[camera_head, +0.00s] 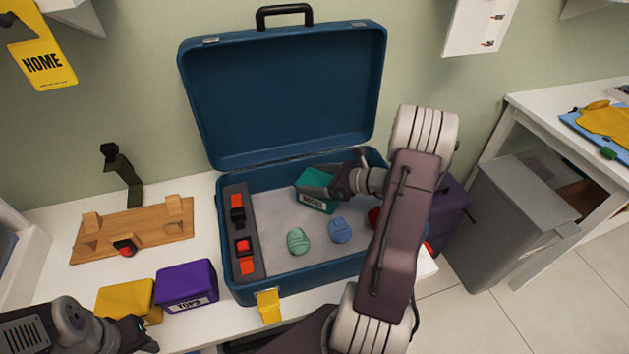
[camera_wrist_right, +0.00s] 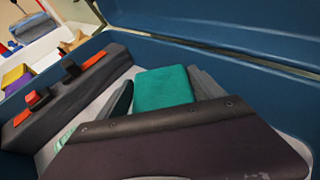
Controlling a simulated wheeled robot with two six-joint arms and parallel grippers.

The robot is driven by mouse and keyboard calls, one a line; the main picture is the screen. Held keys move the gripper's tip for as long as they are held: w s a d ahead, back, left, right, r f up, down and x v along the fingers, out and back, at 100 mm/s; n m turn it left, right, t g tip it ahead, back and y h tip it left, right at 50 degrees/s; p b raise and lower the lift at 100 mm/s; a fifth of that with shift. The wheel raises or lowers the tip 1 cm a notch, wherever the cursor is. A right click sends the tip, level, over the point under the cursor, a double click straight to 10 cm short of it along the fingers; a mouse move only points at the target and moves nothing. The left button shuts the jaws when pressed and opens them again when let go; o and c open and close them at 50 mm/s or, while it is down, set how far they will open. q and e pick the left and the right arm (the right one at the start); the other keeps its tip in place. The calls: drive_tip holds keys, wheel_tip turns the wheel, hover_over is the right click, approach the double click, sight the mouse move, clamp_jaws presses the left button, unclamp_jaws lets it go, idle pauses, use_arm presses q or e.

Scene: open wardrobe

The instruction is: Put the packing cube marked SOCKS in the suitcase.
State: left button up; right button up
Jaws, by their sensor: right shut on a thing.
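The blue suitcase (camera_head: 238,290) stands open on the white table, its lid leaning back against the wall. The teal packing cube marked SOCKS (camera_head: 318,205) is inside the suitcase, toward the back and middle. My right gripper (camera_head: 318,186) reaches in from the right and is shut on the cube. In the right wrist view the teal cube (camera_wrist_right: 163,88) sits between the two fingers, within the suitcase walls. I cannot tell whether the cube touches the suitcase floor. My left gripper (camera_head: 140,330) is at the lower left, over the table's front; its fingers are too unclear to read.
A dark organizer with orange items (camera_head: 248,215) lines the suitcase's left side. A green bundle (camera_head: 298,241) and a blue bundle (camera_head: 340,230) lie on its floor. A purple TOPS cube (camera_head: 186,285) and a yellow cube (camera_head: 128,299) sit left of it. A grey bin (camera_head: 510,215) stands right.

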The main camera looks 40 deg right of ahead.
drive_tip(key=shift+r, duration=0.1)
drive_tip(key=shift+f, duration=0.25)
drive_tip(key=o, duration=1.6)
drive_tip(key=shift+r, duration=0.15)
drive_tip(key=shift+s+d+r, duration=0.1)
drive_tip(key=shift+s+r, duration=0.05)
drive_tip(key=shift+r, duration=0.1)
drive_tip(key=p+v, duration=0.2)
drive_tip(key=v, duration=0.9)
drive_tip(key=shift+s+d, duration=0.2)
drive_tip(key=shift+s, duration=0.1)
